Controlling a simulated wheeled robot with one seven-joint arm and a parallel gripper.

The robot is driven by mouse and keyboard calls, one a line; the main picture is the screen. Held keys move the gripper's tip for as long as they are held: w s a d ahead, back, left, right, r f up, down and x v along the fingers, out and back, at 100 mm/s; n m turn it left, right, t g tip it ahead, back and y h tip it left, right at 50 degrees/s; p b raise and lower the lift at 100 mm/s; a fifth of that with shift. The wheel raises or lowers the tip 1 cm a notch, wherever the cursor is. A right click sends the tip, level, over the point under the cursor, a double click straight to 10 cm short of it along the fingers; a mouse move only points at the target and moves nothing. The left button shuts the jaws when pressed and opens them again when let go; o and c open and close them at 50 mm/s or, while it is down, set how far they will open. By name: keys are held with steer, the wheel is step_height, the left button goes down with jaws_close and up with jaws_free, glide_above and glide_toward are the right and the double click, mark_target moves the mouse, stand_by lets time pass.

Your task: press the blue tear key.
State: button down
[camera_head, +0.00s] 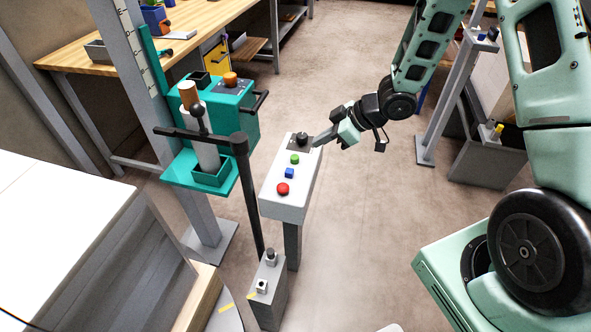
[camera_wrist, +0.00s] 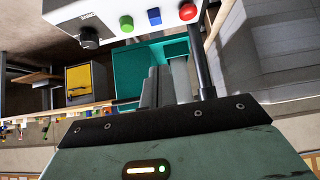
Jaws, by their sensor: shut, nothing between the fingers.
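The blue tear key (camera_head: 289,173) is a small square button on the white sloped top of a control box (camera_head: 286,206). It sits between a green button (camera_head: 295,159) and a red button (camera_head: 282,189). In the wrist view the blue key (camera_wrist: 154,16) shows at the top, clear of my fingers. My gripper (camera_head: 317,144) is shut and empty. In the head view its tips appear by the box's far right edge, near the black knob (camera_head: 302,138) and apart from the blue key. I cannot tell the height of the tips above the box.
A teal fixture (camera_head: 222,124) with a black bar stands left of the box. A small grey box (camera_head: 267,290) with buttons is in front. A wooden bench (camera_head: 120,42) is at the back left. Open floor (camera_head: 365,230) lies to the right.

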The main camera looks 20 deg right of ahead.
steer(key=shift+s+d, duration=0.1)
stand_by(0.3)
glide_above(296, 177)
step_height(296, 177, down, 7)
steer(key=shift+f+b, duration=0.1)
steer(key=shift+b, duration=0.2)
step_height(296, 177, down, 3)
steer(key=shift+f, duration=0.4)
steer(key=shift+f, duration=0.1)
